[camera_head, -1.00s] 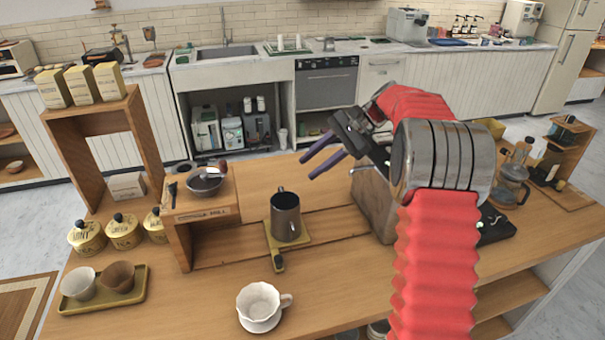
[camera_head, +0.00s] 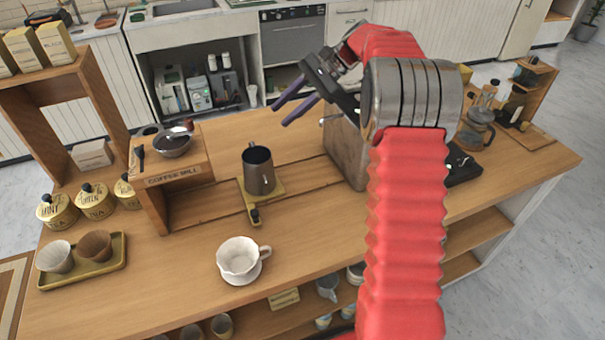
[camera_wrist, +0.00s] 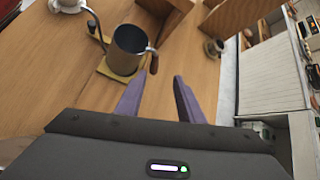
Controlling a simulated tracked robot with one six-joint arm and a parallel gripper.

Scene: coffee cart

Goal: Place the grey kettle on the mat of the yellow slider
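The grey kettle (camera_head: 258,172) stands upright on the yellow mat (camera_head: 277,187) of the slider, whose dark knob (camera_head: 254,216) points toward the front of the counter. In the wrist view the kettle (camera_wrist: 126,52) has its thin spout toward the upper left and its brownish handle at the right, with the yellow mat (camera_wrist: 108,72) under it. My gripper (camera_head: 281,113) is above the counter, behind and slightly right of the kettle, and apart from it. In the wrist view its two purple fingers (camera_wrist: 164,88) are spread with nothing between them.
A wooden coffee mill stand (camera_head: 165,180) is left of the kettle. A metal-sided box (camera_head: 345,152) is to the right. A white dripper cup (camera_head: 239,258) stands in front, and a tray (camera_head: 88,274) with two cups is at the left. The counter between cup and slider is clear.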

